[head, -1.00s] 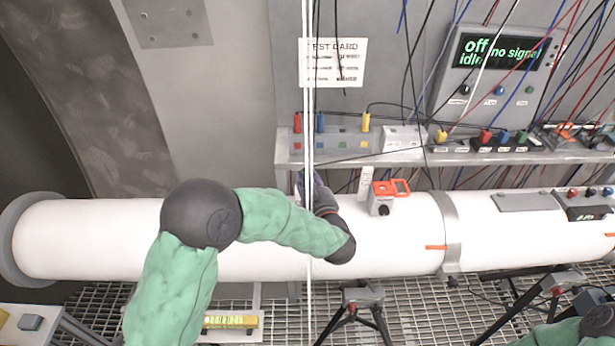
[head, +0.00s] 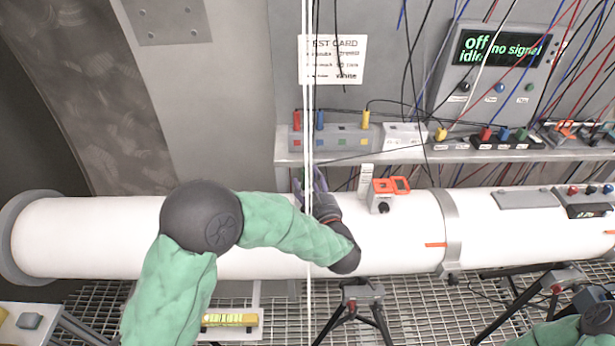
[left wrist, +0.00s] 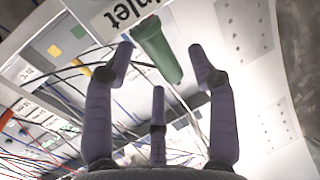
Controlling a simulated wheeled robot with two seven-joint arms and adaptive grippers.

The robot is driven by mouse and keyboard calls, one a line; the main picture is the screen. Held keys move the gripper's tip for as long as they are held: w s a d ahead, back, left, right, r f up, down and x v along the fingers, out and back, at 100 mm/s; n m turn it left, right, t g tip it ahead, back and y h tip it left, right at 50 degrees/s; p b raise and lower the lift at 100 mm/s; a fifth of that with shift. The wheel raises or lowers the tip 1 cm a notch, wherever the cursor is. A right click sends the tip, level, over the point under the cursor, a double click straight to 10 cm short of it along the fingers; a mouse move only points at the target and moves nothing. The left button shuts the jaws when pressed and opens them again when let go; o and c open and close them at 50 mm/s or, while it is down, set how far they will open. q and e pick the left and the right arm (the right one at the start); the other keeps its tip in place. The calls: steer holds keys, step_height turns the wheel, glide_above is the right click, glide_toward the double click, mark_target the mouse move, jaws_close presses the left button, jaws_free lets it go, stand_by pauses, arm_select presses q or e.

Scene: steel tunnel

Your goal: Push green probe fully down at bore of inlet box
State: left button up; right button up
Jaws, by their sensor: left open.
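The green probe (left wrist: 158,52) shows in the left wrist view as a dark green cylinder. It slants between the spread fingers of my left gripper (left wrist: 160,48), beside a white label reading "Inlet" (left wrist: 128,10) upside down. The fingers stand around the probe with visible gaps to it. In the head view my left gripper (head: 318,190) is over the white pipe, behind thin white vertical lines, partly hidden by its own wrist. I cannot make out the probe in the head view. The bore and how deep the probe sits are hidden. My right gripper is out of view.
The white pipe (head: 95,235) runs across the head view. A small orange-framed box (head: 382,196) sits on it right of my left gripper. A shelf (head: 440,156) with plug boxes and hanging cables lies behind. The display (head: 500,50) reads "off", "idle", "no signal".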

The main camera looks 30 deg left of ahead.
arm_select(q)
steer(key=v, duration=0.9)
steer(key=shift+s, duration=0.2)
steer(key=shift+d, duration=0.1)
